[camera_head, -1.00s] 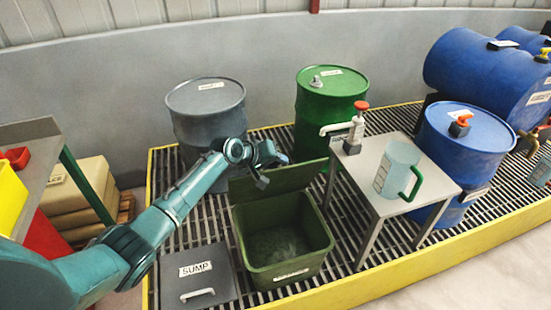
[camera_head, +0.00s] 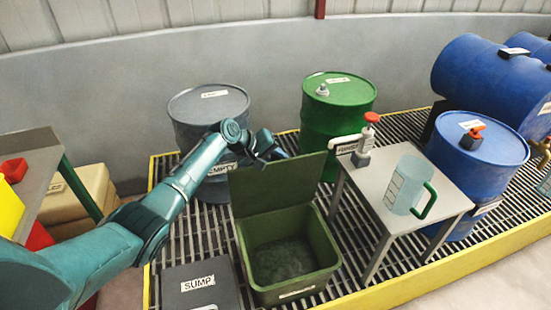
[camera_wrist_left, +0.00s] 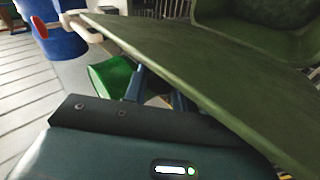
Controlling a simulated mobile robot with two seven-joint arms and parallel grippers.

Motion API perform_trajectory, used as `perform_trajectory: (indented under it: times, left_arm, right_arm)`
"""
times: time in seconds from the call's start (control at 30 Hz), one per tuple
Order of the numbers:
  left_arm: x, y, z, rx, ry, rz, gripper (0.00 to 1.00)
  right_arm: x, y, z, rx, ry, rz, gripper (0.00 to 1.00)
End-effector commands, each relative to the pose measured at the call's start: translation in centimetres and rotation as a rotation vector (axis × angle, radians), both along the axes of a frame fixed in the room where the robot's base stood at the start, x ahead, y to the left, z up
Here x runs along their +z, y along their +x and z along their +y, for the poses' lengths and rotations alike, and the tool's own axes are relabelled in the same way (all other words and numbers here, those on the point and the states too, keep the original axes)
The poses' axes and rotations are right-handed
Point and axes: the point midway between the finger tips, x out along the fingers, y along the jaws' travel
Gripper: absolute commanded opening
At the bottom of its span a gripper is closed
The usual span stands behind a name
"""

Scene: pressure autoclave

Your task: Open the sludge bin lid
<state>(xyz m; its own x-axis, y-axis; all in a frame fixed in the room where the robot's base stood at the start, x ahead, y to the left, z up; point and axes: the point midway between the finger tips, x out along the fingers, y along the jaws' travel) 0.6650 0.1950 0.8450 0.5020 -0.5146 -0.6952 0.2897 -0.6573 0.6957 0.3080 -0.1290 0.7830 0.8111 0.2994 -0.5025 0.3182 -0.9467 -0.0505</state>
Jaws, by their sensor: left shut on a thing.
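The olive-green sludge bin (camera_head: 329,262) stands on the grating with its inside in view. Its lid (camera_head: 275,187) stands up along the bin's back edge, swung clear of the opening. My left gripper (camera_head: 272,148) is at the lid's upper edge, shut on it; the fingertips are partly hidden. In the left wrist view the lid (camera_wrist_left: 215,75) crosses as a broad slanted plate, and the fingers of my left gripper (camera_wrist_left: 158,95) reach under its near edge. My right gripper is out of view.
A grey drum (camera_head: 190,110) and a green drum (camera_head: 340,110) stand behind. A small table (camera_head: 385,210) with a pump (camera_head: 365,145) and a jug (camera_head: 405,185) is close on the right. The sump cover (camera_head: 180,280) lies left of the bin.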

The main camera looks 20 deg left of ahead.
Motion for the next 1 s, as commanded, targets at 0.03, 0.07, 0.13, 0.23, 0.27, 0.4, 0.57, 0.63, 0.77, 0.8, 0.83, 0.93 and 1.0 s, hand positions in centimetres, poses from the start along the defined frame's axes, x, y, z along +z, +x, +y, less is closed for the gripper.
perform_trajectory:
  times: [0.03,0.07,0.13,0.23,0.27,0.4,0.57,0.63,0.77,0.8,0.83,0.93,1.0]
  left_arm:
    - [0.1,0.0,-0.1,0.000,-0.001,-0.002,0.00]
    - [0.1,0.0,-0.1,0.000,-0.001,-0.002,0.28]
    - [0.0,0.0,-0.1,0.000,-0.001,-0.002,0.34]
    - [0.0,0.0,-0.1,0.001,-0.001,-0.001,0.42]
    - [0.0,0.0,-0.1,0.000,-0.001,-0.001,0.45]
    - [0.0,0.0,-0.1,0.000,-0.001,-0.001,0.45]
    - [0.1,-0.1,0.1,0.000,0.000,0.000,0.45]
    - [0.5,-0.4,0.4,0.001,-0.001,0.001,0.45]
    - [1.7,-1.2,1.3,-0.001,0.001,-0.002,0.45]
    - [2.3,-1.6,1.7,0.001,0.003,-0.002,0.45]
    - [2.7,-1.9,2.0,0.001,0.002,-0.003,0.45]
    - [4.2,-3.0,3.1,0.000,0.003,-0.003,0.45]
    - [5.3,-3.8,4.0,0.001,0.002,-0.003,0.45]
  right_arm:
    - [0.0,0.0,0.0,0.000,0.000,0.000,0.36]
    - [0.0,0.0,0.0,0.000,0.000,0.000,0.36]
    - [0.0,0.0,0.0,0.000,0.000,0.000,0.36]
    - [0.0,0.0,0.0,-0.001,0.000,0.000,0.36]
    - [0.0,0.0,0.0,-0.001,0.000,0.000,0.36]
    - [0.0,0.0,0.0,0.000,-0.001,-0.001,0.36]
    - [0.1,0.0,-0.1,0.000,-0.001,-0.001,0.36]
    - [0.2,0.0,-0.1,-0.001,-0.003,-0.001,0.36]
    - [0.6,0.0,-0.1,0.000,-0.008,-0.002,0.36]
    - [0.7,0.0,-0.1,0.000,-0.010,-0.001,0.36]
    - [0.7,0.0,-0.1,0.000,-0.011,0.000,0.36]
    - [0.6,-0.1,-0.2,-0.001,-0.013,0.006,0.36]
    - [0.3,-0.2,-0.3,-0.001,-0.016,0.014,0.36]
